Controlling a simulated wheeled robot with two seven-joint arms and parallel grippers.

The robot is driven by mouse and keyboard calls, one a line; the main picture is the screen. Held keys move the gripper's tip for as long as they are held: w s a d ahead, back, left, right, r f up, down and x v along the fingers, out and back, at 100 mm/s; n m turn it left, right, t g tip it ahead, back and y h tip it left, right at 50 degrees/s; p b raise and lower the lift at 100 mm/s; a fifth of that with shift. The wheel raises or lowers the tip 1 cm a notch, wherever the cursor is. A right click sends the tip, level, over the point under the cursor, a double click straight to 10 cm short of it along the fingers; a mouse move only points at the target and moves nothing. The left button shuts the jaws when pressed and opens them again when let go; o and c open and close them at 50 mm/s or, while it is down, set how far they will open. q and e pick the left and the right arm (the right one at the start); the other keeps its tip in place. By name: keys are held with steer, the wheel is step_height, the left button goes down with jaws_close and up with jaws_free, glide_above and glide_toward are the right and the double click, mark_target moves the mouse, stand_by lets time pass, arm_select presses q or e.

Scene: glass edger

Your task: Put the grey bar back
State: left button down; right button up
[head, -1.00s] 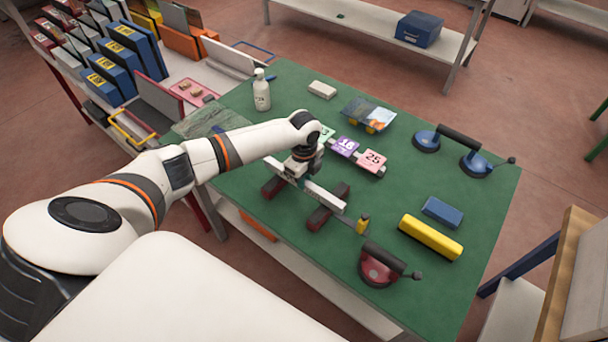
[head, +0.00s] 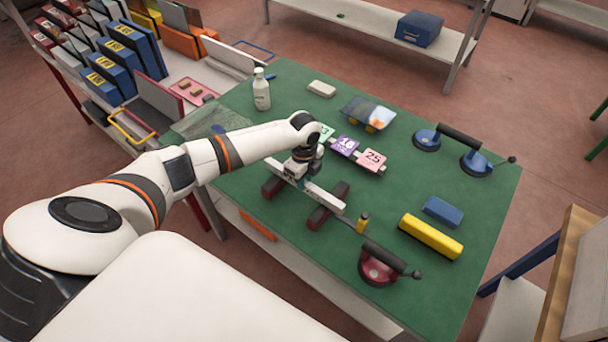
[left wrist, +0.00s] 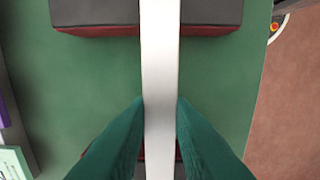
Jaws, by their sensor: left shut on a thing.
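The grey bar (head: 325,198) is a long straight pale bar lying across two dark blocks with red bases, the left block (head: 273,187) and the right block (head: 328,208), on the green table. My left gripper (head: 297,172) is on the bar between the two blocks, pointing down. In the left wrist view the two green fingers (left wrist: 160,112) press on both sides of the bar (left wrist: 160,55). One block (left wrist: 90,15) lies under the bar at the top of that view; the other is mostly hidden by the fingers. My right gripper is not in view.
Numbered cards (head: 347,145) lie behind the gripper. A yellow block (head: 430,237), blue block (head: 443,211) and blue double suction lifter (head: 450,150) are at right.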

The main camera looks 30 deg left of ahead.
arm_select(q)
steer(key=c, duration=1.2)
jaws_free()
step_height(320, 180, up, 12)
steer(key=b, duration=0.2)
steer(key=shift+b, duration=0.3)
